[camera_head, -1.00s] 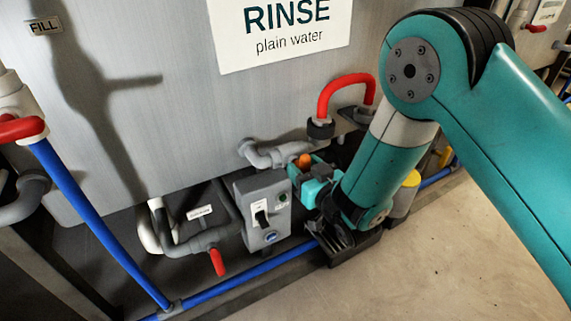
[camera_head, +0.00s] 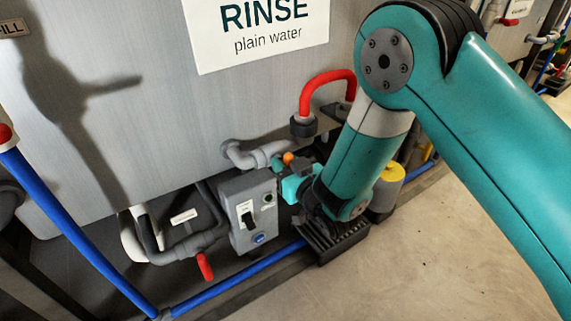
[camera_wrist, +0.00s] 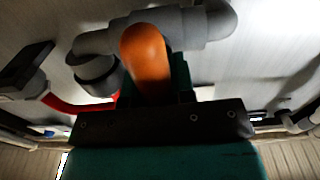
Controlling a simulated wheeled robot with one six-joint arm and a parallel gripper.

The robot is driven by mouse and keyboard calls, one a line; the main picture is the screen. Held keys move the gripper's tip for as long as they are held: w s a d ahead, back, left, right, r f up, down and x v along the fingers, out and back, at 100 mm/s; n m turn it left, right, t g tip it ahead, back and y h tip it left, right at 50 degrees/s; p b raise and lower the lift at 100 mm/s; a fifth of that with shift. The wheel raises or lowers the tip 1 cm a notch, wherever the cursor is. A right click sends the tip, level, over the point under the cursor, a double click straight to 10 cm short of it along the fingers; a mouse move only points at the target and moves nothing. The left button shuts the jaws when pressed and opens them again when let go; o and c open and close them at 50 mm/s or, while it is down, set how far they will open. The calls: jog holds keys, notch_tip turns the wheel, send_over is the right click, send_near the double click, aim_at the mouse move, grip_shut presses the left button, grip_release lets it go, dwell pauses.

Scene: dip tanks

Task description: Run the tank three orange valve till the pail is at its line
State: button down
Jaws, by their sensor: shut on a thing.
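The orange valve handle (camera_head: 288,157) sits on a grey pipe (camera_head: 250,155) low on the front of the tank marked RINSE (camera_head: 130,110). My gripper (camera_head: 294,180) is at the handle and shut on it. In the wrist view the orange handle (camera_wrist: 145,52) stands up large and rounded between the jaws of my gripper (camera_wrist: 155,92), with the grey pipe behind it. I cannot make out a pail or its line in either view; my arm covers much of the area below the valve. No tank number shows.
A grey switch box (camera_head: 247,212) stands just left of my gripper. A black slatted grate (camera_head: 330,240) lies below it. A red hose (camera_head: 325,83) arches above. The floor at right is clear.

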jog(key=n+b, duration=0.3)
jog(key=shift+s+a+f, duration=0.1)
jog(key=shift+s+f, duration=0.05)
jog(key=shift+f, duration=0.15)
jog(key=shift+s+a+n+b, duration=0.1)
jog(key=shift+n+b, duration=1)
jog(key=shift+n, duration=0.6)
jog(key=shift+r, duration=0.1)
jog(key=c, duration=1)
grip_release()
jog(key=shift+o, duration=0.2)
jog(key=shift+r, duration=0.1)
